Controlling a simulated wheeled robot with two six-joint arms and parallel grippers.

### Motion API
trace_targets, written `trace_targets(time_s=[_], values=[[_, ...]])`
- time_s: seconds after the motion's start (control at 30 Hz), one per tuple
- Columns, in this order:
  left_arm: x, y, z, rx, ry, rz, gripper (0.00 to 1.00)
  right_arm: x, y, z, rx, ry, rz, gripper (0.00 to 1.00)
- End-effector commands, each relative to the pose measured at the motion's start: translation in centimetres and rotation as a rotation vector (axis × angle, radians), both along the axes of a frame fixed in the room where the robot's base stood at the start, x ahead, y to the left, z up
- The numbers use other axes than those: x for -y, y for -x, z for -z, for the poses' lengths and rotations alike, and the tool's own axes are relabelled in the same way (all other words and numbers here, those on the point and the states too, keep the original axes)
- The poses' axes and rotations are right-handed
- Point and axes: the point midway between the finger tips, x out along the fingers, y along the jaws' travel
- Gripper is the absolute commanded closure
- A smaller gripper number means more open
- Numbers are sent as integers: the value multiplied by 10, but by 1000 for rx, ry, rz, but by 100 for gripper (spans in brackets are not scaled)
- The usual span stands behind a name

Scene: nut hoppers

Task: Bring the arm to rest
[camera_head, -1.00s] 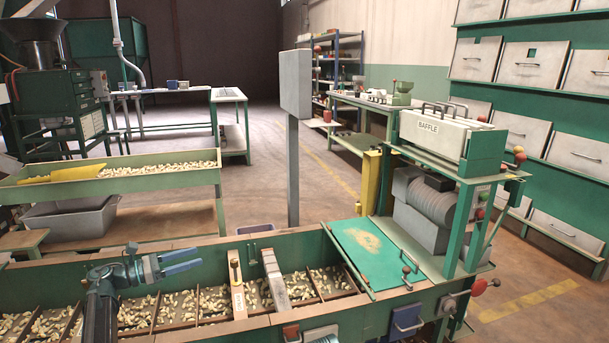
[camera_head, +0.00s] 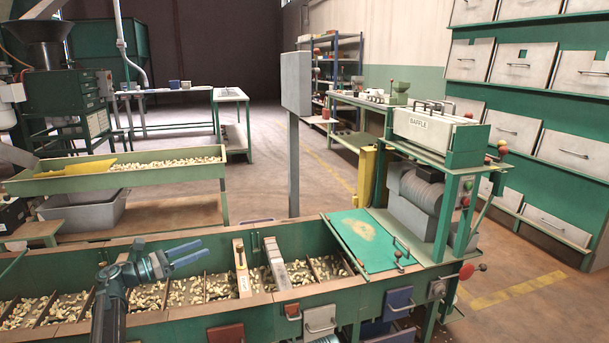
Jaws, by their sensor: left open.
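My left gripper (camera_head: 186,254) is in the camera_head view at the lower left. Its two blue fingers are spread and empty, pointing right. It is over the long green hopper trough (camera_head: 97,254), whose compartments hold many pale nuts. The fingers appear apart from both. My right gripper is not in view.
A green lid (camera_head: 362,240) covers the trough's right end, beside a machine with a box marked BAFFLE (camera_head: 428,127). A grey post (camera_head: 294,150) stands behind the trough. A second nut tray (camera_head: 130,178) lies at the back left. Open floor shows behind.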

Motion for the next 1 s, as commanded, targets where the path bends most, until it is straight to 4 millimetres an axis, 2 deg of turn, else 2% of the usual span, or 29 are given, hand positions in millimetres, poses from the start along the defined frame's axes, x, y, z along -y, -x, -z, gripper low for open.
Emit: trace_targets(time_s=[0.37, 0.47, 0.63, 0.73, 0.83, 1.0], values=[[27, -35, -36, -86, 254, -206, 36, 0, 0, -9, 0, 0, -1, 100], [34, -46, -49, -136, 380, -290, 36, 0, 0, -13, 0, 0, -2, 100], [46, -61, -63, -283, 706, -476, 36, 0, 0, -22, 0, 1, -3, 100], [49, -62, -59, -399, 930, -593, 36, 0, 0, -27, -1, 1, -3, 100], [55, -56, -43, -528, 1150, -710, 36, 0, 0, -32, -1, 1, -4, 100], [74, -26, 4, -772, 1502, -926, 36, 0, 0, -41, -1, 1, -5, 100]])
